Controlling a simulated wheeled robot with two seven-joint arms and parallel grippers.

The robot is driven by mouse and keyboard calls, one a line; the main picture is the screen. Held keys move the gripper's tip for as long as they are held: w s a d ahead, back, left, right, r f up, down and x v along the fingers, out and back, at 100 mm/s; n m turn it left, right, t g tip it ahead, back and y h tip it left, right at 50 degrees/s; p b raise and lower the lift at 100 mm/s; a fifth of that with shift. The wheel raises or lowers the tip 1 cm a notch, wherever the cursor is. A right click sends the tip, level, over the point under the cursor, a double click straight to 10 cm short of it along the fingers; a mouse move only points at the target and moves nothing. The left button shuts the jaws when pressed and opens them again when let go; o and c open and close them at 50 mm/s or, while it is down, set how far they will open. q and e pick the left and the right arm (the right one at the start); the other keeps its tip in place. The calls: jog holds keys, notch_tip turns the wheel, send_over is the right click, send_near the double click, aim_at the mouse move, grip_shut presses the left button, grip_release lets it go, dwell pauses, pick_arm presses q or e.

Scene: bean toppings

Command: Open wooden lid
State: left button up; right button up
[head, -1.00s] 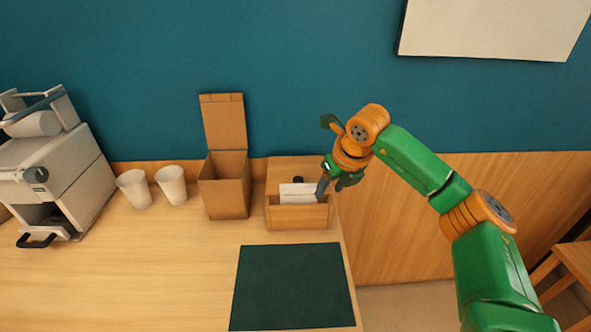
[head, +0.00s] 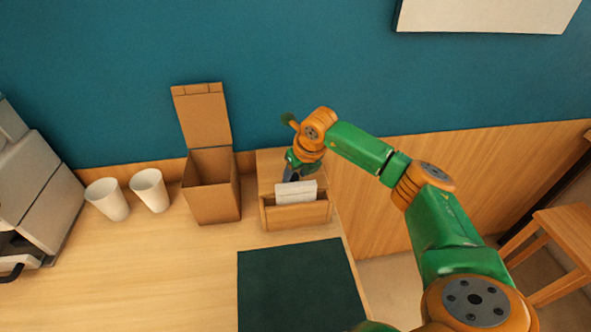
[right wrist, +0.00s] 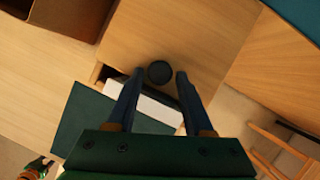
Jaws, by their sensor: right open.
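The wooden box (head: 296,216) stands near the right end of the counter, with white cards (head: 295,192) upright in its front. Its flat wooden lid (head: 266,168) lies behind the cards and shows in the right wrist view (right wrist: 185,35). A round black knob (right wrist: 159,71) sits on the lid. My right gripper (head: 288,176) is over the lid, behind the cards. In the right wrist view its open fingers (right wrist: 154,80) are on either side of the knob, with gaps. The knob is hidden in the head view. A small green and orange part, possibly my left gripper (right wrist: 36,169), shows at lower left.
An open cardboard box (head: 212,190) stands just left of the wooden box. Two white cups (head: 108,200) (head: 149,190) and a grey machine (head: 35,190) are further left. A dark green mat (head: 298,290) lies in front. The counter edge is close on the right; a wooden stool (head: 560,245) stands beyond.

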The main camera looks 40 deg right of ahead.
jog(key=shift+w+f, duration=0.1)
jog(key=shift+w, duration=0.15)
jog(key=shift+s, duration=0.1)
grip_shut()
dwell(1.1)
